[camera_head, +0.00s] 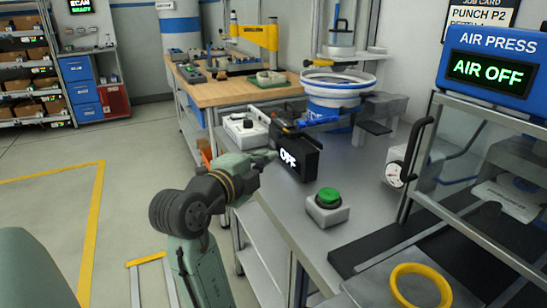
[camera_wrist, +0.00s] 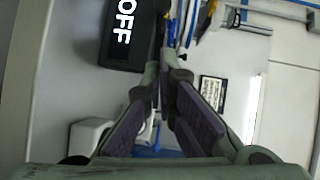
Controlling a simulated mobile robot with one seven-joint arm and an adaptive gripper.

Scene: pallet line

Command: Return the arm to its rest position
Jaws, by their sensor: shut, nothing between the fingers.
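My arm reaches up from the bottom of the head view, bent at the dark wrist joint. My gripper (camera_head: 264,156) points right, at the near-left edge of the grey bench (camera_head: 345,215), just left of the black box reading OFF (camera_head: 297,157). In the wrist view my gripper (camera_wrist: 165,68) has its fingertips together, with no object seen between them. The black OFF box (camera_wrist: 125,35) is at the upper left there, apart from the fingers.
A green button (camera_head: 328,196) on a grey base and a yellow ring (camera_head: 420,287) are on the right. The air press (camera_head: 495,70) reads AIR OFF. A wooden-topped table (camera_head: 225,92) stands behind. Open floor (camera_head: 50,200) lies left.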

